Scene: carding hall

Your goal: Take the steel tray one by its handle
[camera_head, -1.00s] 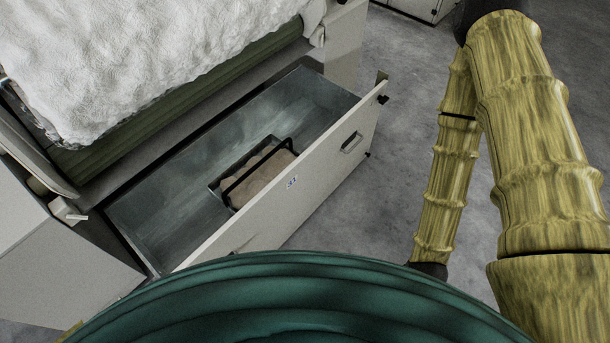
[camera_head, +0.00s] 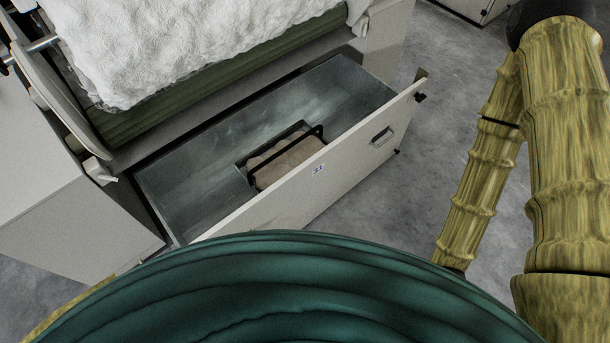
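A small tray with dark walls (camera_head: 248,174) sits inside the open drawer, against the inner side of its front panel. A dark bar handle (camera_head: 284,150) arches over it. Lumpy beige contents (camera_head: 285,162) fill the tray; the front panel hides its near side. My gripper is not in view; only yellow, bamboo-like links of my arm show at the right, apart from the drawer and tray.
The long metal drawer (camera_head: 190,190) is pulled out, its pale front panel (camera_head: 345,165) bearing a recessed pull (camera_head: 381,137) and a number label. White fluffy fibre (camera_head: 190,45) lies above it. A grey cabinet (camera_head: 75,215) stands left. Concrete floor (camera_head: 440,110) is open right of the drawer.

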